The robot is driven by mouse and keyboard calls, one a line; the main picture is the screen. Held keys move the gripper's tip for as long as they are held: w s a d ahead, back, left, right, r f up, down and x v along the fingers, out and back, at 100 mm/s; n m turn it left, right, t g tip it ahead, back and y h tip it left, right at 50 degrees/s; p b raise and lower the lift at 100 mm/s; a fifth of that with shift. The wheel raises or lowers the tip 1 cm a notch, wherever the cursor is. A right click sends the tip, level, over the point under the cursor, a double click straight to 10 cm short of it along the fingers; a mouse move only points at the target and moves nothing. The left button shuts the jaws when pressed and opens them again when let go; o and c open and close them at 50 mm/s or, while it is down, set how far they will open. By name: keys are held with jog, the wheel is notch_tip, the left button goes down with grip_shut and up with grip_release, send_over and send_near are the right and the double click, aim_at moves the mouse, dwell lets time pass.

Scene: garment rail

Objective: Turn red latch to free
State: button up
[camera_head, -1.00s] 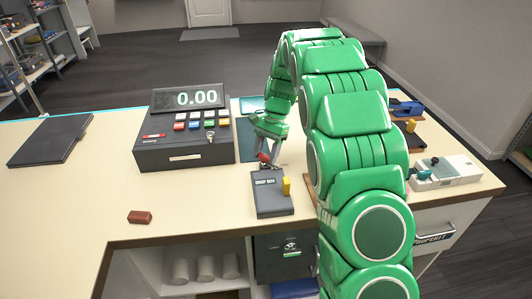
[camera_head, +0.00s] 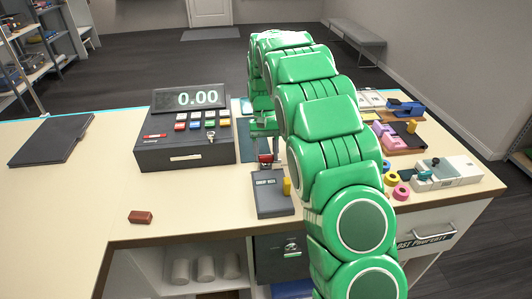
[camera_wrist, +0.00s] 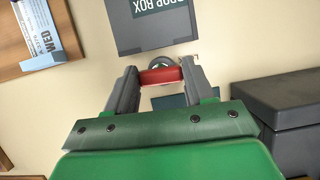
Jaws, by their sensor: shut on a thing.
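The red latch (camera_wrist: 161,76) is a short red bar lying between the two grey fingers of my gripper (camera_wrist: 160,71) in the wrist view. The fingers press on its two ends. A round grey metal part shows just beyond it. The dark grey drop box (camera_wrist: 135,40) stands right beyond that, with its label upside down in this view. In the head view my gripper (camera_head: 265,153) points down behind the drop box (camera_head: 270,204), and the red latch (camera_head: 265,158) shows only as a small red patch. A yellow piece (camera_head: 287,187) stands at the box's right side.
A cash register (camera_head: 183,150) stands close left of my gripper. A red-brown block (camera_head: 140,217) lies at the counter's front left, and a dark flat pad (camera_head: 48,140) farther left. Tape rolls (camera_head: 401,190) and a grey-white device (camera_head: 450,175) are at the right. The counter's left-middle is clear.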

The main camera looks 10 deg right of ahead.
dwell(0.3)
jog(key=o, duration=1)
jog(key=shift+o, duration=0.2)
jog(key=shift+r, duration=0.1)
jog(key=v, duration=0.7)
jog(key=shift+r, duration=0.3)
jog(key=shift+w, duration=0.1)
